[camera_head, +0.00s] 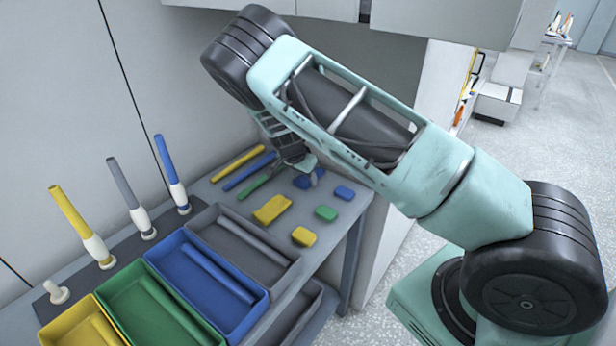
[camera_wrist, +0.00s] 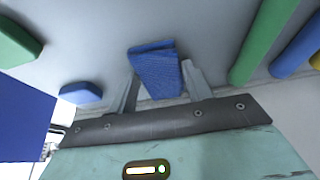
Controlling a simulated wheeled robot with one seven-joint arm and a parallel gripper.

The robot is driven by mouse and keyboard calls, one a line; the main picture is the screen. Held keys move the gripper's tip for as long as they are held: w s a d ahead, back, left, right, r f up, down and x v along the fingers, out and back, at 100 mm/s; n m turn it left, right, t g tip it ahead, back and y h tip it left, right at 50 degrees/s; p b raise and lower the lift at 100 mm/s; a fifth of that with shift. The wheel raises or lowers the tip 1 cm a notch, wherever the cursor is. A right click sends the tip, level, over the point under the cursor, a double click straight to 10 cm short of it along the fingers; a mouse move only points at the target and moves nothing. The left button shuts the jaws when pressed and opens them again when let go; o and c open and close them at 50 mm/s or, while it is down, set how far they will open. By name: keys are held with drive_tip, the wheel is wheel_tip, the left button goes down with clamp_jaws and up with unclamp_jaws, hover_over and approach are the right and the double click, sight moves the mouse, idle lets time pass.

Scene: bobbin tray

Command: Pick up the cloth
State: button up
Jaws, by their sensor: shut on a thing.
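The blue cloth (camera_wrist: 156,76) is a folded, textured piece between the two grey fingers of my gripper (camera_wrist: 161,84) in the wrist view. The fingers are shut on it, one on each side. In the head view my gripper (camera_head: 297,164) is low over the far part of the grey table, and the cloth (camera_head: 309,180) shows as a small blue patch beside it, partly hidden by the gripper. Whether the cloth still touches the table is hard to tell.
Yellow, blue and green rods (camera_head: 245,171) lie left of the gripper. Open trays (camera_head: 207,280) fill the front; upright rods on holders (camera_head: 122,184) stand at left.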

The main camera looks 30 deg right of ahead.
sight(304, 178)
wheel_tip(304, 178, up, 10)
drive_tip(key=b, duration=0.1)
drive_tip(key=shift+b, duration=0.35)
drive_tip(key=o, duration=0.3)
drive_tip(key=shift+c, duration=1.1)
